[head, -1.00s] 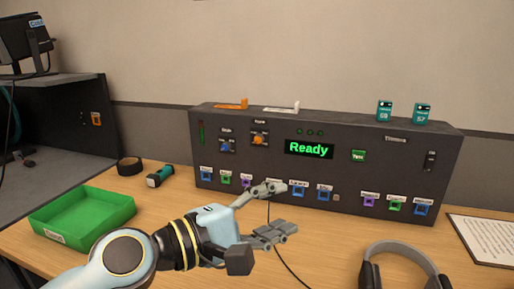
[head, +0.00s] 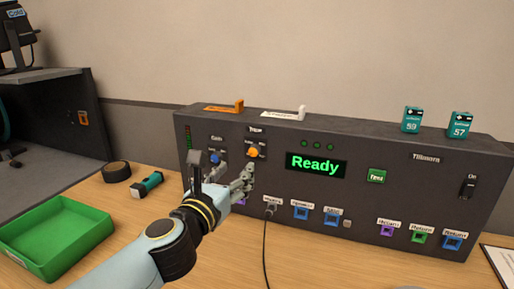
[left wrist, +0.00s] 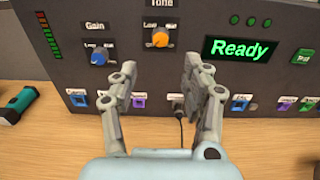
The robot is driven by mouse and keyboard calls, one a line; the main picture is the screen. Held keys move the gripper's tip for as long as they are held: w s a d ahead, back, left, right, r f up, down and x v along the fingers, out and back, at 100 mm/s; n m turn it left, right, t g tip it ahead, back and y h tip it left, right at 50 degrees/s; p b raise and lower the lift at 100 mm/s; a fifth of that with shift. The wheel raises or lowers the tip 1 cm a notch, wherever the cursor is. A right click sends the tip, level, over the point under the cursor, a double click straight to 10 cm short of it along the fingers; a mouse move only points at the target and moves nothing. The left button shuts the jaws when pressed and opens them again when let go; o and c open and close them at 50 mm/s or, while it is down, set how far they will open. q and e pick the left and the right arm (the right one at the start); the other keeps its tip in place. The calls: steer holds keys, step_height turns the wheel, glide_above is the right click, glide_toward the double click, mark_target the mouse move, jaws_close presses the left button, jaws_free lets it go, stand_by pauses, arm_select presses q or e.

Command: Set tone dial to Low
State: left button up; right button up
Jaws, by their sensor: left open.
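The tone dial is an orange knob (head: 253,152) on the upper left of the dark panel (head: 400,160), under a Tone label. It also shows in the left wrist view (left wrist: 160,38), with small position labels above it that are only partly legible. My left gripper (head: 244,176) is in front of the panel, just below the knob in the head view. In the left wrist view its two fingers (left wrist: 157,82) are spread apart and empty, below the knob and not touching it. My right gripper is not in view.
A blue Gain knob (left wrist: 98,57) sits left of the tone dial. A green screen (head: 316,164) reads Ready. Labelled sockets line the panel's bottom, with a cable (head: 265,240) in one. A green tray (head: 60,240), tape roll (head: 117,172) and flashlight (head: 147,184) lie left.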

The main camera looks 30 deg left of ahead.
mark_target(253, 152)
arm_select(q)
steer(key=x, duration=0.6)
steer(key=shift+d+r, duration=0.1)
steer(key=shift+r, duration=0.1)
steer(key=x, duration=0.3)
steer(key=shift+w+f, duration=0.1)
steer(key=shift+w, duration=0.55)
steer(key=shift+c, duration=0.5)
steer(key=c, duration=0.4)
jaws_close()
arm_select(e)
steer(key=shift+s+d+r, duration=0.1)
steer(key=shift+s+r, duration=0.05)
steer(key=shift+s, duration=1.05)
